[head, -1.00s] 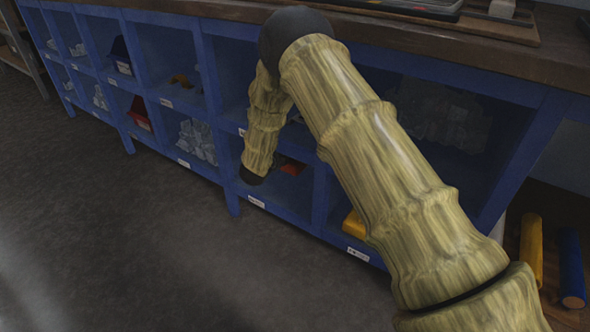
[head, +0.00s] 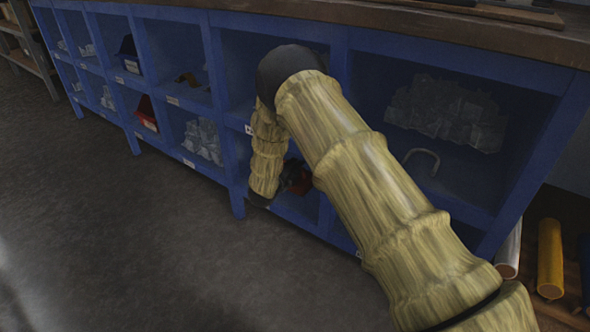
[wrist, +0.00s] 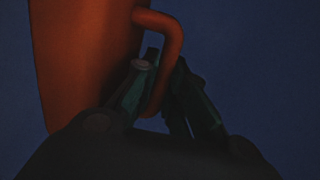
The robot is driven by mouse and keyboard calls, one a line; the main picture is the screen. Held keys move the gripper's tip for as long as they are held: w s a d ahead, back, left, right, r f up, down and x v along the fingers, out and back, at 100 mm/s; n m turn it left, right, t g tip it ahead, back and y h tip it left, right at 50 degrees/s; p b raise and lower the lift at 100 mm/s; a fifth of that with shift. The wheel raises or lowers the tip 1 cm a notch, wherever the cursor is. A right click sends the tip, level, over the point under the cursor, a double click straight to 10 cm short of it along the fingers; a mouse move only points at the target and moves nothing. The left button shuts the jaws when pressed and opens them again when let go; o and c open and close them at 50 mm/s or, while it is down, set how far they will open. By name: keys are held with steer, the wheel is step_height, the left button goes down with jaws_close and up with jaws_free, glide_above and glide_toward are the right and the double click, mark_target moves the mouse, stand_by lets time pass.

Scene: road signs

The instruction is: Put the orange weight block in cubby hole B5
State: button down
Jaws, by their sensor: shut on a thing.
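The orange weight block (wrist: 85,60) fills the upper left of the wrist view, with its looped handle on its right side. My gripper (wrist: 160,75) is shut on that handle. Behind the block the wrist view shows only a plain dark blue surface. In the head view my forearm hides most of the gripper. A small dark red-orange patch beside my arm, in front of a lower cubby, may be the block, but I cannot tell for sure. The blue cubby shelf (head: 232,150) has two rows of holes. Its white labels are too small to read, so I cannot tell which hole is B5.
Grey lumpy items (head: 203,140) and a red bin (head: 146,113) sit in lower cubbies on the left. A clear lumpy pile (head: 445,110) is in the upper right cubby. The floor in front is open.

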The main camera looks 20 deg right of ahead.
steer(key=c, duration=1.5)
jaws_free()
steer(key=shift+s+a+r+p, duration=0.3)
steer(key=shift+s+a+p, duration=0.05)
steer(key=shift+p, duration=0.1)
steer(key=shift+p+v, duration=2.7)
steer(key=shift+v, duration=2.8)
steer(key=shift+f, duration=0.1)
